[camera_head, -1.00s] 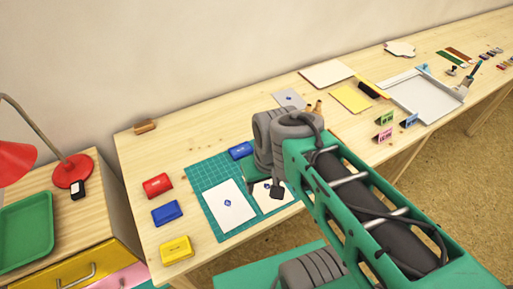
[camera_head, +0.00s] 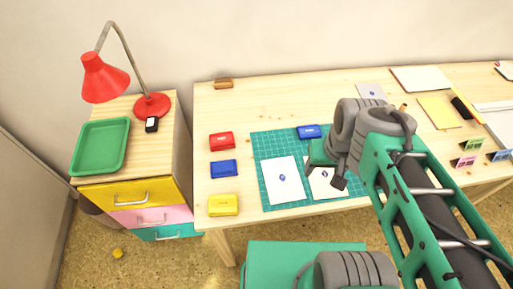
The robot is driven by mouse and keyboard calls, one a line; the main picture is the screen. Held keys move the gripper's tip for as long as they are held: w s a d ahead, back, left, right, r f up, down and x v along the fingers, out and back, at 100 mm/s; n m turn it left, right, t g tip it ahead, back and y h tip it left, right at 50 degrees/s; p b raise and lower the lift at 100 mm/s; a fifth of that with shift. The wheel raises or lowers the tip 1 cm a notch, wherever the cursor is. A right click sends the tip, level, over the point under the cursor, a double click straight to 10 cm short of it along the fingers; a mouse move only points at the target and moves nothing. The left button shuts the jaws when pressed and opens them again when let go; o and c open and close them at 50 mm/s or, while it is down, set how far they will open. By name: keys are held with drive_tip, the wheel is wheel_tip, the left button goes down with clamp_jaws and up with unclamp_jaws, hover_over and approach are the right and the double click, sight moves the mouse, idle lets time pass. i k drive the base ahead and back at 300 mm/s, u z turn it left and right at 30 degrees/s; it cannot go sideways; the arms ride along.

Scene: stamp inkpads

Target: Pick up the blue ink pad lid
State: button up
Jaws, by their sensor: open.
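A blue ink pad (camera_head: 223,168) lies on the table between a red and a yellow one, left of the green cutting mat (camera_head: 265,180). A second blue pad-shaped piece (camera_head: 309,131) lies at the mat's top edge. I cannot tell which of the two is the lid, or whether either is a separate lid. My gripper (camera_head: 322,157) is over the right part of the mat, just below and right of the second blue piece. It is open, its fingers mostly hidden by my arm. I see nothing held in it.
The red pad (camera_head: 221,141) and yellow pad (camera_head: 223,205) flank the blue one. A drawer unit with a red lamp (camera_head: 151,105) and green tray (camera_head: 100,147) stands left. The table's back left is mostly clear.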

sight(309, 131)
drive_tip(key=u, duration=3.8)
drive_tip(key=k, duration=0.8)
drive_tip(key=z, duration=1.3)
drive_tip(key=i, duration=0.5)
drive_tip(key=z, duration=0.05)
